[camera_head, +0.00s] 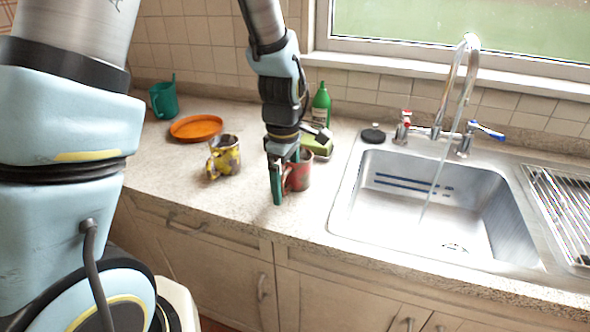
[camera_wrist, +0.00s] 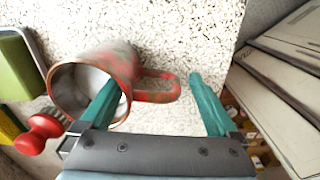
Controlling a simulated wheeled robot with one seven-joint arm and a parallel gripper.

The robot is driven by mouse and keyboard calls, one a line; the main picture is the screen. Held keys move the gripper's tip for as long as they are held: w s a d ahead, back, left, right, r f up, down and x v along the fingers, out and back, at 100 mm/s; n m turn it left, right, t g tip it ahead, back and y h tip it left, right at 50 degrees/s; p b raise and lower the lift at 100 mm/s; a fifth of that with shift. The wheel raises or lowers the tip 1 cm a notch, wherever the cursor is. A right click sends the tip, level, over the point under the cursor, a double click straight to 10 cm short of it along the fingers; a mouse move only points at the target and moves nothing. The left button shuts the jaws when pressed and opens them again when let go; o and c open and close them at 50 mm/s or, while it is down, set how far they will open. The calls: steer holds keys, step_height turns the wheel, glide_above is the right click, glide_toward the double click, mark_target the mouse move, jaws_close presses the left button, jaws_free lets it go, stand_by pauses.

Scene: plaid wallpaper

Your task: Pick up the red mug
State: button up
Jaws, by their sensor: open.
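The red mug (camera_head: 301,172) stands on the counter left of the sink, partly hidden behind my gripper in the head view. In the wrist view the mug (camera_wrist: 128,62) is red with grey patches, its mouth towards the camera and its handle pointing right. My gripper (camera_head: 286,178) is open, with green fingers. In the wrist view my gripper (camera_wrist: 154,90) has its left finger over the mug's mouth and its right finger beyond the handle, over bare counter. The handle shows between the fingers. Whether either finger touches the mug I cannot tell.
A green bottle (camera_head: 321,103) and a green box-like thing (camera_head: 318,146) are behind. The sink (camera_head: 345,205) is right; the counter's front edge is close.

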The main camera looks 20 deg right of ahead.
steer(key=shift+f, duration=0.65)
steer(key=shift+c, duration=0.3)
jaws_close()
